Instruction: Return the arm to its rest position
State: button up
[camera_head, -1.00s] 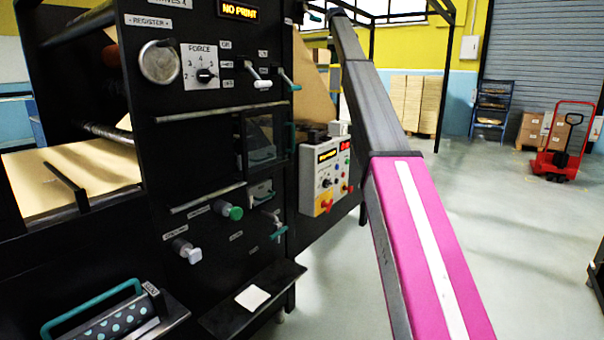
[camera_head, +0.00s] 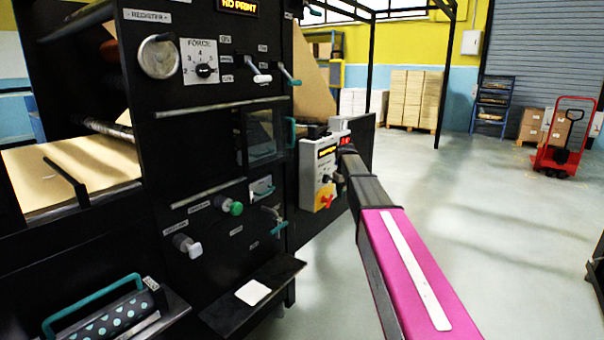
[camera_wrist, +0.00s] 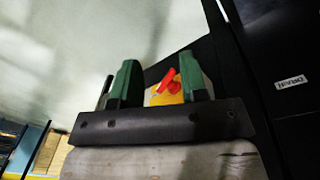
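My arm, with a magenta link (camera_head: 415,270) and dark segments beyond it, reaches from the lower right toward the control box (camera_head: 322,175) on the side of the black machine. My gripper is not clearly visible in the head view. In the wrist view, my gripper (camera_wrist: 158,82) has two green fingers standing apart, with nothing seen held between them. A red switch handle (camera_wrist: 167,80) on a yellow plate shows in the gap, apparently beyond the fingers. Whether any finger touches it cannot be told.
The black machine (camera_head: 210,145) with knobs and levers fills the left. A small shelf (camera_head: 285,285) with a white pad juts out low. Open floor (camera_head: 490,220) lies right of my arm.

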jog(key=s+f+m, duration=0.1)
jog(key=s+f, duration=0.6)
jog(key=s, duration=0.5)
jog(key=s+f+m, duration=0.2)
jog(key=s+f, duration=0.6)
jog(key=s, duration=0.4)
jog(key=s+f+m, duration=0.1)
jog(key=s+f, duration=0.7)
jog(key=s, duration=0.4)
jog(key=shift+s+d+m+g+y, duration=0.2)
jog(key=shift+d+m+g+y, duration=0.1)
jog(key=shift+d+g, duration=0.1)
